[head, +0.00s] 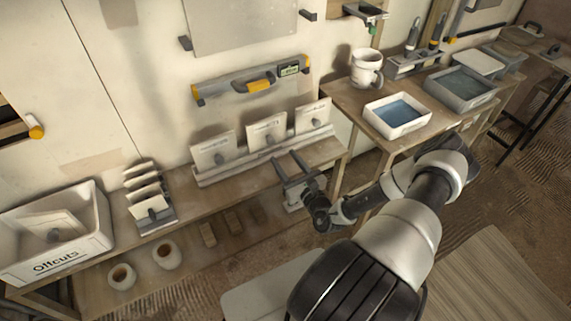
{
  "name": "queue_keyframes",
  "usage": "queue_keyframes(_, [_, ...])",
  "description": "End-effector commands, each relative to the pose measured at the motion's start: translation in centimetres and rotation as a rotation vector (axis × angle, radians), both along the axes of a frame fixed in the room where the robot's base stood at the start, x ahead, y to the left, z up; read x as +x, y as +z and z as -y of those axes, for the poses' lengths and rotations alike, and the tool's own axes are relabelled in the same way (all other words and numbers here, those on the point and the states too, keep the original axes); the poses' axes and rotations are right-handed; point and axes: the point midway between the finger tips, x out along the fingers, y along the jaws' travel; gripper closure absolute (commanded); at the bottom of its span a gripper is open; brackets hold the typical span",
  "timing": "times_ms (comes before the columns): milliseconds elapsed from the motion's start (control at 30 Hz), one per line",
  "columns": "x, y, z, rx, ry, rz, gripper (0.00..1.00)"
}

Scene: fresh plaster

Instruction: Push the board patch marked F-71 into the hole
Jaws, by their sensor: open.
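Three pale square board patches, a left one (213,152), a middle one (267,132) and a right one (313,116), each with a small grey knob, lean in a grey rack (225,172) on the low bench. Their markings are too small to read, so I cannot tell which is F-71. My gripper (287,160) is open and empty, its two fingers pointing toward the rack between the middle and right patches. Another knobbed patch (58,222) lies in the white Offcuts bin (60,258). Dark openings show in the wall at the far left (10,122); I cannot tell which hole fits.
A spirit level (225,85) hangs above the rack. A small slotted holder (150,207) stands left of it. A higher table (345,98) at right bears a mug (366,68), a white tub of blue liquid (397,115) and a grey tray (460,88).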

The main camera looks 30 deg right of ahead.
Motion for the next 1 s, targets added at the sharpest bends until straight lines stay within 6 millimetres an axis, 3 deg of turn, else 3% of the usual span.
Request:
queue_keyframes(600, [8.3,0.1,-0.5,-0.002,0.006,0.001,0.53])
queue_keyframes(1000, [9.6,0.1,-0.4,0.000,0.004,0.000,0.53])
